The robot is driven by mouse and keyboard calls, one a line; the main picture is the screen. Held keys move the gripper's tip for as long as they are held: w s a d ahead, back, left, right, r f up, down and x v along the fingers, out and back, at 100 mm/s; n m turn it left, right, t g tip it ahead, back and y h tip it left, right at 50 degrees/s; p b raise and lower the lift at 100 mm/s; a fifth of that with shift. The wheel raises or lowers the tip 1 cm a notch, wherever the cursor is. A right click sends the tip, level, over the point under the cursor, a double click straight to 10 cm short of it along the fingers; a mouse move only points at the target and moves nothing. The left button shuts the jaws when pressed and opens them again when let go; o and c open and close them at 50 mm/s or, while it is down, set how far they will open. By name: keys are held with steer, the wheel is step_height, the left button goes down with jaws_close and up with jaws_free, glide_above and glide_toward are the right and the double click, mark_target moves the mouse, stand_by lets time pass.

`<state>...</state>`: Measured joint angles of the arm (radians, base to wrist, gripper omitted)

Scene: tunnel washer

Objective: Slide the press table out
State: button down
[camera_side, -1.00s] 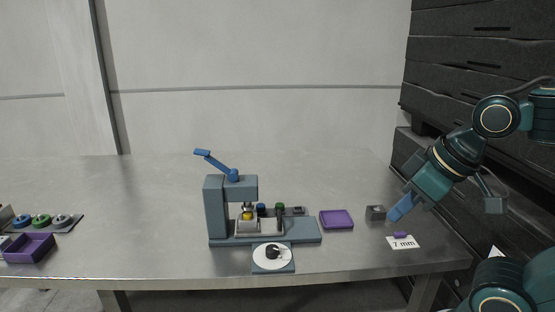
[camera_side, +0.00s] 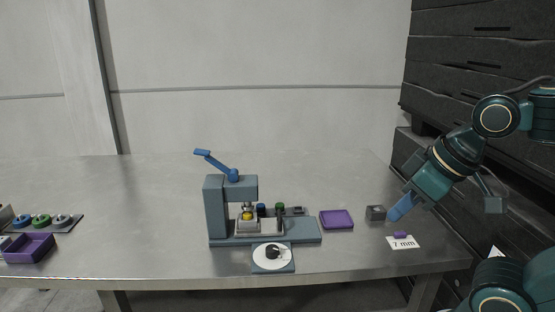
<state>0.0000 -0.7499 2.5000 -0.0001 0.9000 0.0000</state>
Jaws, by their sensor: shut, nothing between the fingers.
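The press (camera_side: 216,208) stands at the middle of the table, a grey-blue frame with a blue lever (camera_side: 217,163) raised up and to the left. The press table (camera_side: 259,227), a pale block with a yellow piece (camera_side: 247,216) on it, sits on the base, its left part under the press head. Blue and green knobs show at its back. My gripper (camera_side: 394,215) is shut and empty, well to the right of the press, close to a small grey block (camera_side: 375,212). I cannot tell whether it touches the block.
A purple tray (camera_side: 337,219) lies between the press and the grey block. A white dial (camera_side: 272,256) is at the front of the press. A "7 mm" card (camera_side: 403,243) lies below my gripper. A purple bin (camera_side: 28,247) and a rack of coloured rings (camera_side: 62,222) are far left.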

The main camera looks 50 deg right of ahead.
steer(key=c, duration=1.7)
jaws_free()
steer(key=shift+o, duration=1.1)
steer(key=shift+w+r, duration=0.15)
steer(key=shift+w, duration=0.05)
steer(key=w+d+r+m+g, duration=0.25)
steer(key=w+m, duration=0.25)
steer(key=w, duration=1.1)
steer(key=w+d+f+m, duration=0.2)
steer(key=w+d+f, duration=0.1)
steer(key=w, duration=0.4)
steer(key=w+d+f+m+g+y, duration=0.1)
steer(key=w+d+f+m, duration=0.1)
steer(key=w, duration=0.5)
steer(key=shift+w+d+f+y, duration=0.2)
steer(key=shift+d+f+y, duration=0.1)
steer(key=shift+d+f, duration=0.6)
steer(key=shift+d+g, duration=0.1)
steer(key=shift+g, duration=0.15)
